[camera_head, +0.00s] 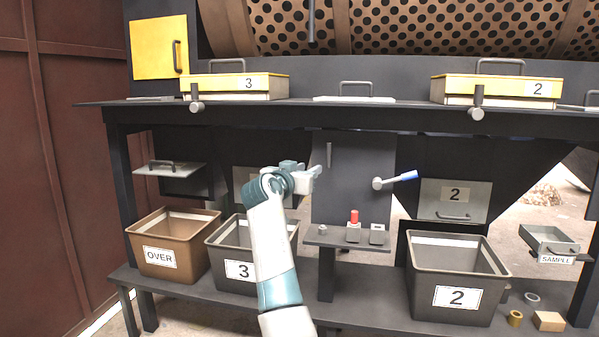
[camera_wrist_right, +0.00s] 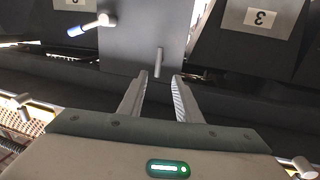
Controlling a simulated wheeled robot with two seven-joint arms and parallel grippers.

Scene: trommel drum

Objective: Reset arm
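My right arm rises from the bottom of the head view. Its gripper (camera_head: 308,173) is in front of the dark central panel (camera_head: 345,195). In the right wrist view the two fingers of the gripper (camera_wrist_right: 161,78) are apart, with nothing held between them. A small grey upright handle (camera_wrist_right: 158,61) on the panel shows just beyond the fingertips; it also shows in the head view (camera_head: 328,155). Whether the fingers touch it I cannot tell, but a gap seems to show. My left gripper is not in view.
A blue-tipped lever (camera_head: 398,180) sticks out right of the gripper. Below are a small shelf with a red button (camera_head: 354,217), the OVER bin (camera_head: 155,230), bin 3 (camera_head: 225,235) and bin 2 (camera_head: 425,258). A dark ledge (camera_head: 345,120) runs above the gripper.

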